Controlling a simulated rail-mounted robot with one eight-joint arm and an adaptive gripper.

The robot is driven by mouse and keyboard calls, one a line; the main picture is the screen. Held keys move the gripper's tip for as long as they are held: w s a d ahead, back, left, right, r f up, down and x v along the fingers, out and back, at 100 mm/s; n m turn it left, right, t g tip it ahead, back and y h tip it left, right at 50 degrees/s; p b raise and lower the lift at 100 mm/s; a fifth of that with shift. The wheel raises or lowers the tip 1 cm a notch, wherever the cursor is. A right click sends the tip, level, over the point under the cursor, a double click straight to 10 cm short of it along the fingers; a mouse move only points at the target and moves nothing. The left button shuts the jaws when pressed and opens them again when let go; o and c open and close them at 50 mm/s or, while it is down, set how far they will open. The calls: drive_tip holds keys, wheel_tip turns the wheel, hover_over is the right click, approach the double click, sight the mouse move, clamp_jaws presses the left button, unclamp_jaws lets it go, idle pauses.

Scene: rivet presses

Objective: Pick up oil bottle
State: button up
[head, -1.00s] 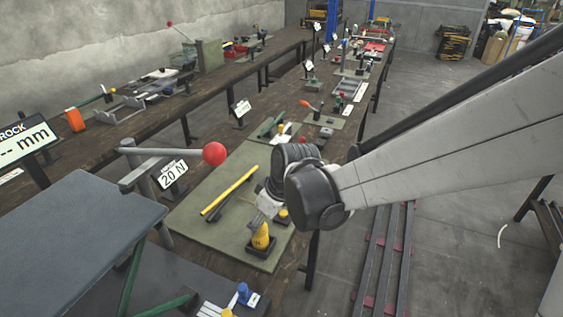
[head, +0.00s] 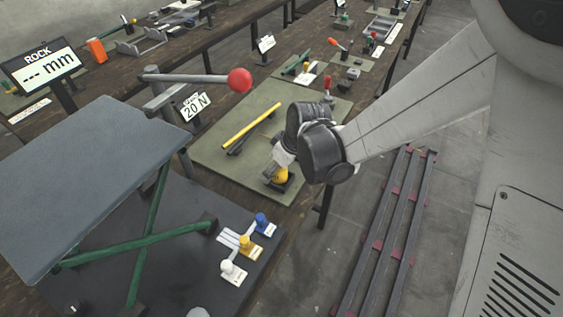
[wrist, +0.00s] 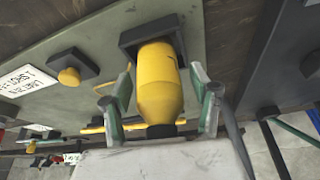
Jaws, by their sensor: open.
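The yellow oil bottle (wrist: 160,84) stands in a dark square holder (wrist: 128,36) on a green mat in the wrist view. My gripper (wrist: 161,98) is open, with one green-and-grey finger on each side of the bottle. Small gaps show between fingers and bottle, so it is not clamped. In the head view the bottle (head: 282,175) is partly hidden by my gripper (head: 279,166), which is right at it.
A yellow bar (head: 251,126) lies on the green mat (head: 213,152) left of the bottle. A lever with a red ball (head: 240,80) stands nearby. A grey lift table (head: 90,185) fills the left front, beside blue, yellow and white knobs (head: 245,241).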

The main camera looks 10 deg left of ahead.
clamp_jaws()
drive_tip(key=shift+r, duration=0.15)
